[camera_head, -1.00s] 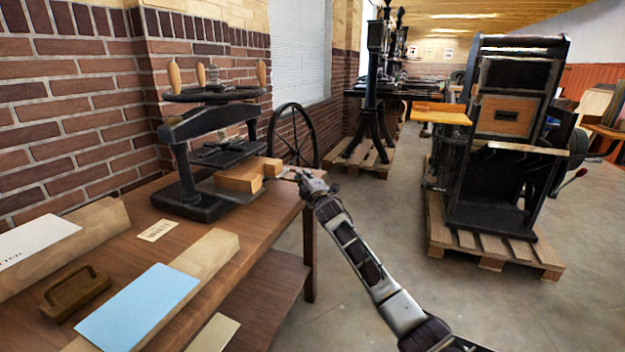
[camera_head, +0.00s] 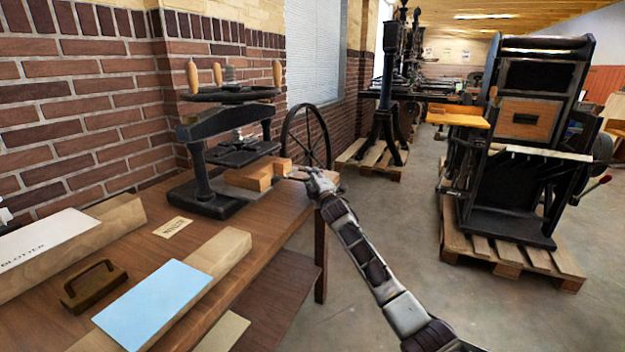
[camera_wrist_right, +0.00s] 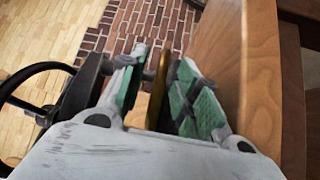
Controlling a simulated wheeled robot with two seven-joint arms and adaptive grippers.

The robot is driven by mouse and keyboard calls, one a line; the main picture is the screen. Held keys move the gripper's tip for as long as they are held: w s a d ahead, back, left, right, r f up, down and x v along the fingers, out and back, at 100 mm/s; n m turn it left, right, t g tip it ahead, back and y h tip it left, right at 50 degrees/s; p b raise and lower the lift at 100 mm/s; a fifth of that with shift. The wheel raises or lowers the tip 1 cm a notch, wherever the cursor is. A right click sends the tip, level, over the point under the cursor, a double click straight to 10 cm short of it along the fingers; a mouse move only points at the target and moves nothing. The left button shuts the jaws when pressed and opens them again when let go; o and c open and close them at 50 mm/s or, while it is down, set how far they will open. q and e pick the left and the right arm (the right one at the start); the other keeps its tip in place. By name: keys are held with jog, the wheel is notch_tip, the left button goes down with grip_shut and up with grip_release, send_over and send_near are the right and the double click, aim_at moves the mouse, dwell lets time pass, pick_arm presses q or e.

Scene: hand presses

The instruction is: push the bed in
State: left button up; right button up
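The small black hand press (camera_head: 205,190) stands on the wooden table. Its bed, a light wooden block (camera_head: 247,178), sticks out at the right side from under the black plate, with a smaller block at its outer end. My right gripper (camera_head: 300,173) is at that outer end, its fingers pointing towards the press. In the wrist view my right gripper (camera_wrist_right: 158,88) has green-padded fingers set apart. A thin brass-coloured piece (camera_wrist_right: 158,85) shows between them, with a gap to the left finger; contact with the right finger is unclear. My left gripper is not in view.
On the table (camera_head: 150,245) lie a blue sheet (camera_head: 152,303) on a wooden board, a brown handled block (camera_head: 93,287), a small card (camera_head: 173,227) and a white blotter (camera_head: 45,240). A spoked wheel (camera_head: 306,136) stands behind. Larger presses stand on pallets at right.

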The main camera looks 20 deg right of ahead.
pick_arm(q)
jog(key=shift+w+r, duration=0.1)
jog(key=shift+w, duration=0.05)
pick_arm(e)
jog(key=s+a+f, duration=0.1)
jog(key=s, duration=1)
jog(key=shift+s+f, duration=0.25)
jog(key=shift+s, duration=0.15)
dwell(0.4)
dwell(0.4)
